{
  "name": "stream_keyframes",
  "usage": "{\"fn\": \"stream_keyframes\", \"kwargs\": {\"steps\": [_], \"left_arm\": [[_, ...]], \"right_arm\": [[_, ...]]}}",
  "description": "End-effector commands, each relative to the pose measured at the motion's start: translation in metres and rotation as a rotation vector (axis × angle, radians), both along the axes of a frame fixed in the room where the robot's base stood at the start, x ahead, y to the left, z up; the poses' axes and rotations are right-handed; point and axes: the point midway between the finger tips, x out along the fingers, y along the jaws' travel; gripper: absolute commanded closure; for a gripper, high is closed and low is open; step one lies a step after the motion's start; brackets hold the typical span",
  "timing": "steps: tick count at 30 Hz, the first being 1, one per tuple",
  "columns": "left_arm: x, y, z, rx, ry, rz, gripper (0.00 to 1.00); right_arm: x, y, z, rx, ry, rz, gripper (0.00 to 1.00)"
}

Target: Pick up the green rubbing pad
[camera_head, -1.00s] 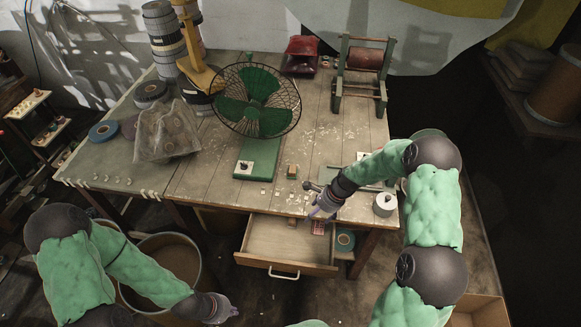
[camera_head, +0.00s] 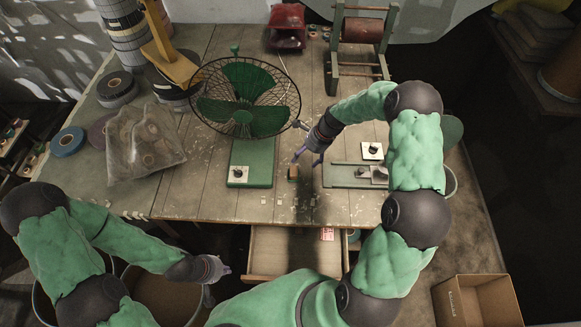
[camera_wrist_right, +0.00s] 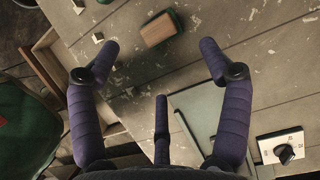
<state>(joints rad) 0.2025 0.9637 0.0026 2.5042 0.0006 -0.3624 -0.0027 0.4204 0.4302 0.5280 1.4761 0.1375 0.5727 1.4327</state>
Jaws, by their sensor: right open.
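The rubbing pad (camera_head: 293,172) is a small block with a tan wooden body and green on one side, lying on the worn table. In the right wrist view the pad (camera_wrist_right: 159,29) lies just beyond the fingertips, in line with the gap between them. My right gripper (camera_head: 306,153) is above the table close to the pad, its purple fingers spread wide with nothing between them. In its own view the gripper (camera_wrist_right: 159,52) is open and apart from the pad. My left gripper (camera_head: 219,269) is low at the left, in front of the table; its fingers are too small to judge.
A green caged fan (camera_head: 245,98) stands left of the pad, its base (camera_head: 252,163) close by. A switch plate (camera_head: 372,151) lies to the right. An open drawer (camera_head: 290,255) juts out below the table edge. A bagged bundle (camera_head: 143,145) and tape rolls (camera_head: 68,142) lie left.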

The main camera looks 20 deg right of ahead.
Motion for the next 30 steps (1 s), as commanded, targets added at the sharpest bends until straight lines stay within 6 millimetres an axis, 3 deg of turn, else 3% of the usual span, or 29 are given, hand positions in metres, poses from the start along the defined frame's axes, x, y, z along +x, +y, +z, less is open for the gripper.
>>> {"fn": "stream_keyframes", "kwargs": {"steps": [9,16,24,30], "left_arm": [[0.0,0.0,-0.006,0.0,-0.001,0.0,1.0],[0.001,0.0,-0.008,0.0,-0.001,0.0,1.0],[0.001,0.0,-0.013,0.0,-0.001,0.0,1.0],[0.001,0.0,-0.013,0.0,-0.001,0.0,1.0]], "right_arm": [[0.006,0.016,-0.042,0.001,0.002,0.002,0.22],[0.007,0.021,-0.055,0.001,0.001,0.002,0.22],[0.01,0.033,-0.09,0.001,0.002,0.003,0.22],[0.012,0.035,-0.095,-0.001,-0.002,0.001,0.22]]}}
